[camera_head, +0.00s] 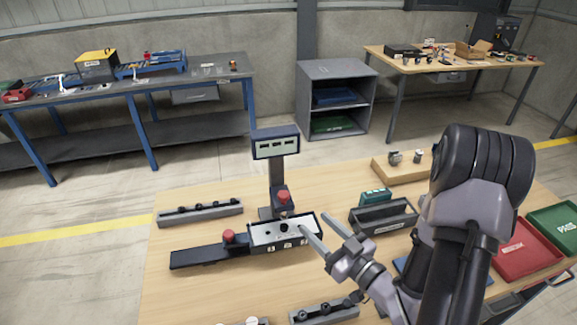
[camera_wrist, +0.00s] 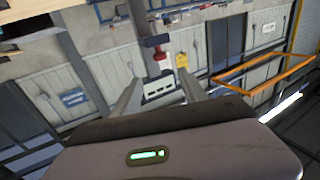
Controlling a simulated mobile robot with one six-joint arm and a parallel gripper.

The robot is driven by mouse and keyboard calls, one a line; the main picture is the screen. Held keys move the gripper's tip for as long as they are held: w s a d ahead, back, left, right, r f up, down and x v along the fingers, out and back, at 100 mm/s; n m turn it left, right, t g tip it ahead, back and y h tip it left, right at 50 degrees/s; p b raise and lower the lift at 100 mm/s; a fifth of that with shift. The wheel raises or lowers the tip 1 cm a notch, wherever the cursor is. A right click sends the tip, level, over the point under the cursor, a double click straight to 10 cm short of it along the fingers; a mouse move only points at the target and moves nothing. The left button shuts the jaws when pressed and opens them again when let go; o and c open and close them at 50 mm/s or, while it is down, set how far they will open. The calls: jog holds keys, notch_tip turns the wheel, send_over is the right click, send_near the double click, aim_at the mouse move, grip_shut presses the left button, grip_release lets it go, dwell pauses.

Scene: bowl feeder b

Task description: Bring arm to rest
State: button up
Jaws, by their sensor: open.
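My gripper (camera_head: 328,231) is over the wooden table (camera_head: 195,288), its two fingers spread apart with nothing between them. The fingers point up and to the left, beside the right end of the white-topped test fixture (camera_head: 268,235). I cannot tell whether they touch it. In the wrist view the open fingers of my gripper (camera_wrist: 160,95) frame a distant wall and doors. My arm bends over the right side of the table and hides part of it.
A dark bin (camera_head: 383,218), a red tray (camera_head: 520,250) and a green tray (camera_head: 560,228) are near my arm. Grey part racks (camera_head: 200,213) lie at the left and front (camera_head: 325,312). A display post (camera_head: 276,146) stands behind the fixture. Bare tabletop shows at front left.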

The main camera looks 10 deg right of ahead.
jog(key=w+d+r+m+g+h+b, duration=0.2)
jog(key=w+d+m+g+h+b, duration=0.25)
jog(key=h, duration=0.25)
jog(key=s+a+m+g+b, duration=0.1)
jog(key=s+a+g, duration=0.1)
jog(key=s+a, duration=0.2)
jog(key=s+a+r+m+g+y+b, duration=0.1)
jog(key=s+a, duration=0.4)
jog(key=s, duration=0.6)
jog(key=s+a+r+m+g+y+b, duration=0.1)
jog(key=s+a+m+g+b, duration=0.1)
jog(key=s+a, duration=0.3)
jog(key=s+g+b, duration=0.1)
jog(key=s, duration=0.2)
jog(key=shift+s, duration=0.15)
